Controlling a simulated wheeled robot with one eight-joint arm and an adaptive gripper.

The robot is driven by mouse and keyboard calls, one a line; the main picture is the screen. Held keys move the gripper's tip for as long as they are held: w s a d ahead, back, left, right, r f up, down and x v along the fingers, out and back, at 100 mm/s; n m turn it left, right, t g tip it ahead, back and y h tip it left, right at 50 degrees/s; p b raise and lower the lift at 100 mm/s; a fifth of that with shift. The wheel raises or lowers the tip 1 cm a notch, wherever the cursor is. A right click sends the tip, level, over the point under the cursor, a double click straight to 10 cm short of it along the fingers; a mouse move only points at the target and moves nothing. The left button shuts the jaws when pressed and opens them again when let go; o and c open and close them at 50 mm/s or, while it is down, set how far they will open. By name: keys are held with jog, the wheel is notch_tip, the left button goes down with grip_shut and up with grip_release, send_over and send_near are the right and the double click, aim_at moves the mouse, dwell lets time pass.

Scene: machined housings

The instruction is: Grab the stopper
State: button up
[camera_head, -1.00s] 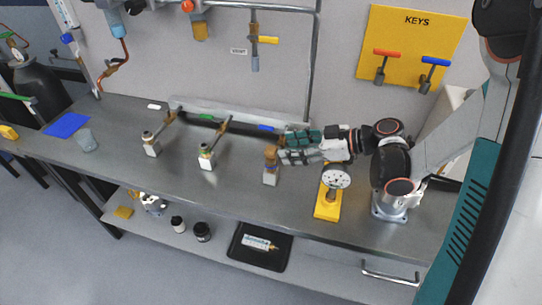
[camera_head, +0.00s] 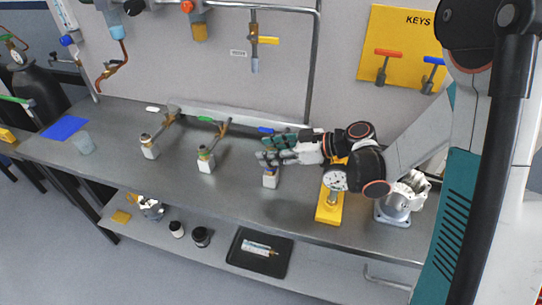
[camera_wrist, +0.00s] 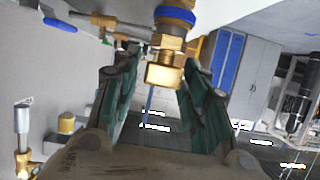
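The brass stopper (camera_wrist: 165,70) has a hex end, with a blue ring (camera_wrist: 176,16) behind it. In the wrist view it lies between the two fingers of my gripper (camera_wrist: 160,98), which are spread to either side. A narrow gap shows on the left; on the right I cannot tell whether the finger touches. In the head view my gripper (camera_head: 264,148) is over the top of the right-hand pale housing (camera_head: 270,181) and hides most of the brass there.
Two other housings, one green-ringed (camera_head: 206,162) and one farther left (camera_head: 149,148), stand on the grey bench.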

jog(key=c, duration=0.7)
jog(key=shift+o, duration=0.2)
jog(key=shift+r, duration=0.15)
